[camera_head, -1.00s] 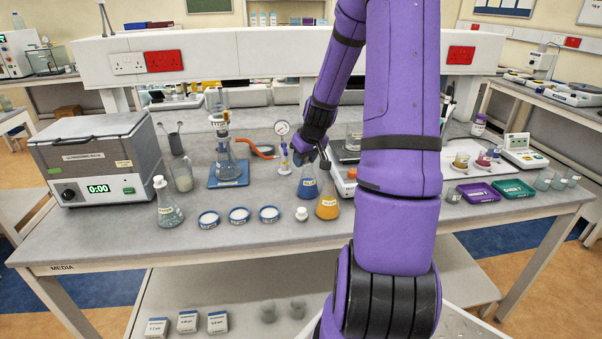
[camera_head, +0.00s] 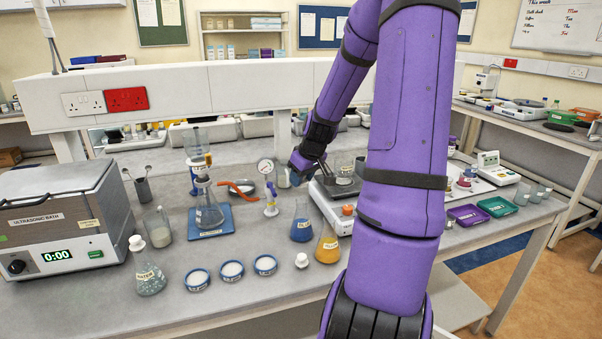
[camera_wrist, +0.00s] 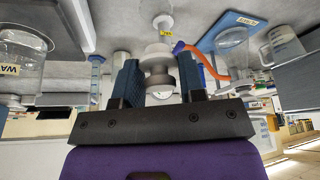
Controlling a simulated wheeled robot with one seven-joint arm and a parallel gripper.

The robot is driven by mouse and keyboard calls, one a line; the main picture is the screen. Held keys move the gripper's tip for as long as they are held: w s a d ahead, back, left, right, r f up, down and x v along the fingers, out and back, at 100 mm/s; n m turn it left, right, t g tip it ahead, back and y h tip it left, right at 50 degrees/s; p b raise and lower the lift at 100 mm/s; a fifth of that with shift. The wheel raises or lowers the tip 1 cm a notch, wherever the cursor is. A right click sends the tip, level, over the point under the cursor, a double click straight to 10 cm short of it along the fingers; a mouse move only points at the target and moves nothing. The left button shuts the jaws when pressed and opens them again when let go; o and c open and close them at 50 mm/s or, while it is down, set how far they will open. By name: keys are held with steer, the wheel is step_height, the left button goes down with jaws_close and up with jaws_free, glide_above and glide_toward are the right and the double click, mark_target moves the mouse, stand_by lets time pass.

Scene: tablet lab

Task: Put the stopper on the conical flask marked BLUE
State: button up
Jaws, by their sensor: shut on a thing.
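The blue-liquid conical flask (camera_head: 302,222) stands upright on the bench, its neck apparently uncapped; its label is too small to read here. My gripper (camera_head: 297,172) is behind and above it, apart from it. The wrist view shows my gripper (camera_wrist: 157,85) with its two dark fingers shut on a white stopper-like piece (camera_wrist: 158,62). In the head view my fingers and what they hold are too small and dark to make out.
Three dishes (camera_head: 232,271) and a stoppered water flask (camera_head: 148,272) line the front.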

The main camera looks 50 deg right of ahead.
steer(key=shift+f, duration=2.2)
steer(key=shift+f, duration=0.15)
stand_by(0.5)
steer(key=o, duration=1.6)
steer(key=shift+r, duration=3.5)
steer(key=shift+c, duration=0.6)
jaws_close()
